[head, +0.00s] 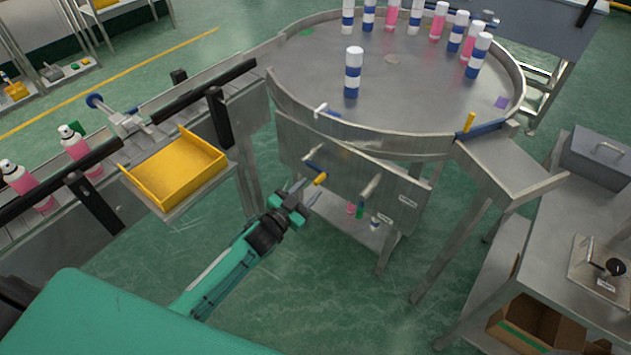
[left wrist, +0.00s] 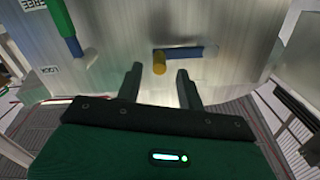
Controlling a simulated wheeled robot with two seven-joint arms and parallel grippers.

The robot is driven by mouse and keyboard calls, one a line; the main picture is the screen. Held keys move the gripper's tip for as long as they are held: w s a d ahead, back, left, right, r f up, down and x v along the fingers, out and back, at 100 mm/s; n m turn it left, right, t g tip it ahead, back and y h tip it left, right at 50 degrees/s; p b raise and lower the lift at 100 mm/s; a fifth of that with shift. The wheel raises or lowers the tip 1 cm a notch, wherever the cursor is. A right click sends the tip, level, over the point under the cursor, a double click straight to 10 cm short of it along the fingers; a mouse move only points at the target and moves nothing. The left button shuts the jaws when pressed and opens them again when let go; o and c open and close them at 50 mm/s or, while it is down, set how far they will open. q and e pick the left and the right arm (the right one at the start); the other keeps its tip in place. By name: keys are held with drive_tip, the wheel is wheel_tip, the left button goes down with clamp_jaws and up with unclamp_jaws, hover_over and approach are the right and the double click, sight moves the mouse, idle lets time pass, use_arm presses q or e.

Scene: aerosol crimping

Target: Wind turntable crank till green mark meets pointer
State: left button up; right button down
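The round steel turntable (head: 420,85) carries several capped cans. A green mark (head: 306,32) lies near its far left rim and a purple mark (head: 502,102) near its right rim. I cannot tell for sure which part is the pointer; a small white fitting (head: 321,110) sits at the near rim. The crank on the front panel has a blue arm (left wrist: 190,52) and a yellow knob (head: 319,179). My left gripper (head: 303,193) is open and empty in front of the knob (left wrist: 160,64), which appears between and just beyond its fingertips. My right gripper is out of view.
A lever (left wrist: 60,25) with FREE and LOCK labels is beside the crank on the panel (head: 345,165). A yellow tray (head: 175,168) and a conveyor with pink cans (head: 75,148) stand left. A chute (head: 510,165) and a bench (head: 590,225) are right.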

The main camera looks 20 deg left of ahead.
sight(315, 184)
use_arm(q)
drive_tip(key=shift+x, duration=1.95)
clamp_jaws()
